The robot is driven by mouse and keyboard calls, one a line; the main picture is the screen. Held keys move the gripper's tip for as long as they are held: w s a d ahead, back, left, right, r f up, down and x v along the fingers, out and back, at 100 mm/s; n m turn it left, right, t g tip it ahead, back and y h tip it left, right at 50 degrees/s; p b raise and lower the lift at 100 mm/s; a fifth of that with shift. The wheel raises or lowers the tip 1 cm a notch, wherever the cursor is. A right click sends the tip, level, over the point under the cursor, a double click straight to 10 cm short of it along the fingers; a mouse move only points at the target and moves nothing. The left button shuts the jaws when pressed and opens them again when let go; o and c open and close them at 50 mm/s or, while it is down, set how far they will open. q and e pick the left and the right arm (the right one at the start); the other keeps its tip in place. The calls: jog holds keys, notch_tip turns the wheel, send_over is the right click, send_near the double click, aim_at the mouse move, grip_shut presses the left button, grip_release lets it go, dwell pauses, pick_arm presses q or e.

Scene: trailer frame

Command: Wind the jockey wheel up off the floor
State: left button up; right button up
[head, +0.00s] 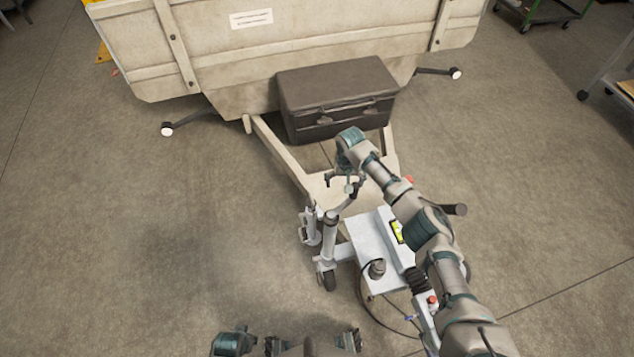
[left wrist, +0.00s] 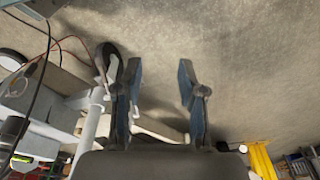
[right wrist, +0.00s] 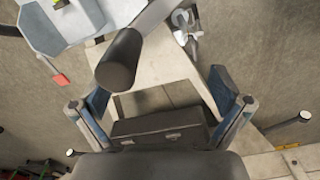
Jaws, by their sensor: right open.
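The jockey wheel (head: 328,280) is at the lower end of a pale post (head: 334,232) beside the trailer's drawbar, low at the floor; whether it touches cannot be told. Its dark tyre also shows in the left wrist view (left wrist: 107,62), left of my left gripper (left wrist: 160,88), which is open and empty with its fingers apart. My right gripper (head: 344,182) is open above the drawbar, near the top of the post. In the right wrist view its spread fingers (right wrist: 160,95) hold nothing.
A dark toolbox (head: 335,85) sits on the drawbar (head: 277,148) before the trailer body (head: 330,30). Floor at left is clear.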

aim_at(354, 184)
jog(key=s+d+p, duration=0.2)
jog(key=shift+s+d+r, duration=0.15)
jog(key=shift+d, duration=0.15)
jog(key=shift+c, duration=0.3)
grip_shut()
pick_arm(q)
notch_tip(354, 184, down, 6)
jog(key=s, duration=0.2)
jog(key=shift+f, duration=0.25)
jog(key=shift+a, duration=0.1)
pick_arm(e)
jog(key=shift+s+a+f, duration=0.1)
jog(key=shift+a+f, duration=0.05)
jog(key=shift+f, duration=0.1)
